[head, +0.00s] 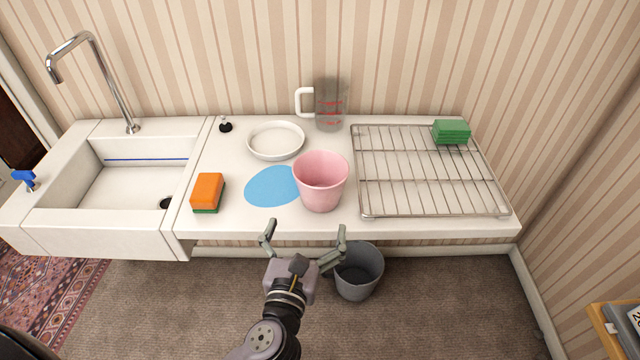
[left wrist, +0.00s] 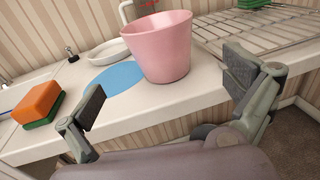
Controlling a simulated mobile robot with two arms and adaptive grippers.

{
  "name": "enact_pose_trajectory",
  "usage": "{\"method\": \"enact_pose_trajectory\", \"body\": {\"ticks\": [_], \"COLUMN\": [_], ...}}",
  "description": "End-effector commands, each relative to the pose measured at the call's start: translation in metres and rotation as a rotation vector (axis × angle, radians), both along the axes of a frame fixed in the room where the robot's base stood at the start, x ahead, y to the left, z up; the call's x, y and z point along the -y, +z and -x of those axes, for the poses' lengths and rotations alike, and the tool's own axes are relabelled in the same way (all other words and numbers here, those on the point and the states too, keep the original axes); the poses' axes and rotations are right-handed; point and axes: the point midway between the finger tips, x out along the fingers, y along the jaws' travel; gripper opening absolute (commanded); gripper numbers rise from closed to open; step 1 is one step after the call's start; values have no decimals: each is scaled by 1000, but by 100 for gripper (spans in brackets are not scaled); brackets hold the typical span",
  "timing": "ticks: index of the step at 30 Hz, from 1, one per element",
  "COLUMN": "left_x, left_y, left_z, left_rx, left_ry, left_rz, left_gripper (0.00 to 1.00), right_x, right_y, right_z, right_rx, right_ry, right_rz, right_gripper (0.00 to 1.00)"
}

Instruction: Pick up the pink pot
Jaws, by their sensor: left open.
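The pink pot (head: 321,183) stands upright on the white counter, near its front edge, partly over the right side of a blue round mat (head: 270,187). It also shows in the left wrist view (left wrist: 161,50), beyond and between the fingers. My left gripper (head: 304,236) is open and empty, in front of the counter's front edge and apart from the pot. Its two spread fingers also show in the left wrist view (left wrist: 165,90). My right gripper is not in view.
Left of the pot are an orange and green sponge (head: 207,191) and a white plate (head: 275,139). A measuring jug (head: 328,106) stands behind. A wire rack (head: 400,198) with a green block (head: 451,131) lies right. A grey bin (head: 359,277) stands below.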

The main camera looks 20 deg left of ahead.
Motion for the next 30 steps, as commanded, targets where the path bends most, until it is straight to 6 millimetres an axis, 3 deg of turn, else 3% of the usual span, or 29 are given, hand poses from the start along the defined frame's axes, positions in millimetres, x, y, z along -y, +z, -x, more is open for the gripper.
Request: {"method": "enact_pose_trajectory", "body": {"ticks": [9,20,30], "left_x": [-6,-9,-14], "left_y": [-2,-7,-14], "left_z": [-70,-103,-144], "left_rx": [1,-1,-2], "left_ry": [1,0,-1], "left_rz": [3,4,5], "left_gripper": [100,100,100], "right_x": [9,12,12], "right_y": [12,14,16], "right_z": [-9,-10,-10], "right_rx": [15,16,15], "right_ry": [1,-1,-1], "right_rz": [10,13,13], "right_gripper": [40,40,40]}}
